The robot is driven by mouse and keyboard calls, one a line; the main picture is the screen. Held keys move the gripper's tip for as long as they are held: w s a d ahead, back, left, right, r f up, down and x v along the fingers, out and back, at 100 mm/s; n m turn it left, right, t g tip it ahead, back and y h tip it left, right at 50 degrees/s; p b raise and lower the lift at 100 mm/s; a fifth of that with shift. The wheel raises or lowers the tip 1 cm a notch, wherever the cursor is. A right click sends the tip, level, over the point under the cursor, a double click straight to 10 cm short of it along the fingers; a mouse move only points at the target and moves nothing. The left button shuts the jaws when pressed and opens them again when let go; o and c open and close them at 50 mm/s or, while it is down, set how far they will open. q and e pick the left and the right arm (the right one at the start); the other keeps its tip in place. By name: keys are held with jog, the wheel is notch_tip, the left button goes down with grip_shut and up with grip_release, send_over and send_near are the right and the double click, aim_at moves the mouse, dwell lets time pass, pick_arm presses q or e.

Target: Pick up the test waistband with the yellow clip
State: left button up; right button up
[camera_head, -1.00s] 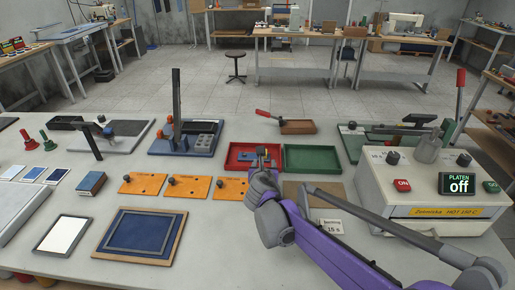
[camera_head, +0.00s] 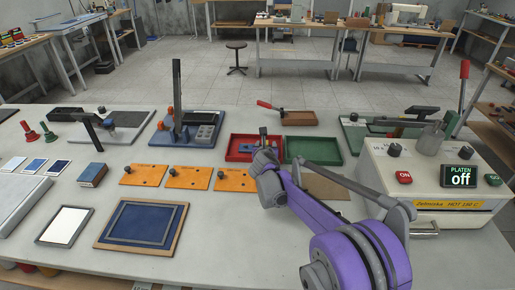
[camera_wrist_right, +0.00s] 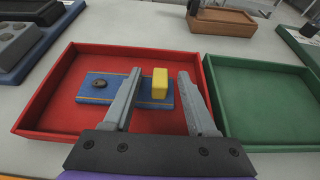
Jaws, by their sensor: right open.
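The test waistband is a flat blue strip (camera_wrist_right: 97,89) with a yellow clip (camera_wrist_right: 160,83) at its right end and a small dark piece near its left end. It lies in the red tray (camera_wrist_right: 38,101) in the right wrist view. My right gripper (camera_wrist_right: 159,78) is open above the tray, with the yellow clip seen between its fingers. I cannot tell whether the fingers touch anything. In the head view my right arm covers part of the red tray (camera_head: 232,151). My left gripper is not in view.
An empty green tray (camera_head: 314,151) stands right of the red tray. A brown box with a red-handled tool (camera_head: 287,117) is behind them. Orange plates (camera_head: 186,178) lie in front to the left. The platen press (camera_head: 440,195) stands at the right.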

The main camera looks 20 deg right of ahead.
grip_shut()
dwell(0.5)
